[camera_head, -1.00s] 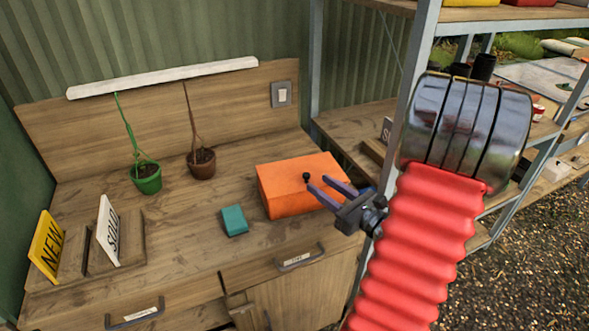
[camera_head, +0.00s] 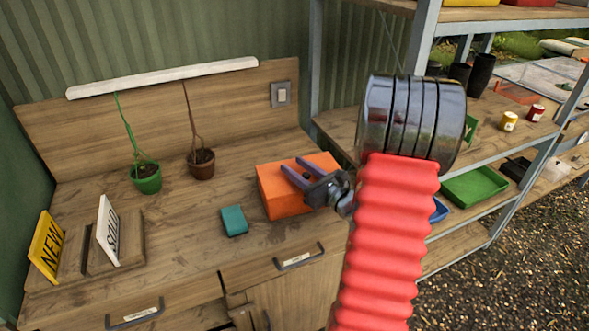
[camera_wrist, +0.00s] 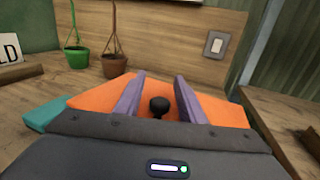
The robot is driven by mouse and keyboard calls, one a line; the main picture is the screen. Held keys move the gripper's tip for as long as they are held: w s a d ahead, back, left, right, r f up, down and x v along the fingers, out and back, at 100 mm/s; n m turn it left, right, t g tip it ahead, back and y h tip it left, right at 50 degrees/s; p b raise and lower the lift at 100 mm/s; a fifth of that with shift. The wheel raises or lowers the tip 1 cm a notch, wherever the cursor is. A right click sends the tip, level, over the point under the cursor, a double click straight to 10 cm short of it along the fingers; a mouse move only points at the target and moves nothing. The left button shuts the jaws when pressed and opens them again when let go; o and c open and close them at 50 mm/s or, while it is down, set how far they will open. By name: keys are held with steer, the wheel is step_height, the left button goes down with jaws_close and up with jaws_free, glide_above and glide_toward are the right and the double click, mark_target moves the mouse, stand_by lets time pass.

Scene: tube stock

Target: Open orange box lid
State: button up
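The orange box (camera_head: 277,203) sits on the wooden workbench, its lid looking closed. My gripper (camera_head: 290,168) is over the box from the right, its two purple fingers spread apart. In the wrist view the lid's dark round knob (camera_wrist: 160,105) stands between the open fingers (camera_wrist: 157,92), with a gap on each side. The orange lid (camera_wrist: 95,98) shows on both sides of the fingers. In the head view the knob is hidden or hard to make out behind my gripper.
A teal box (camera_head: 235,220) lies left of the orange box. NEW (camera_head: 46,247) and SOLD (camera_head: 109,230) signs stand at left. A metal shelf (camera_head: 424,40) rises at right.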

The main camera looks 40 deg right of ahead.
steer(key=shift+w, duration=0.1)
steer(key=shift+c, duration=0.4)
jaws_close()
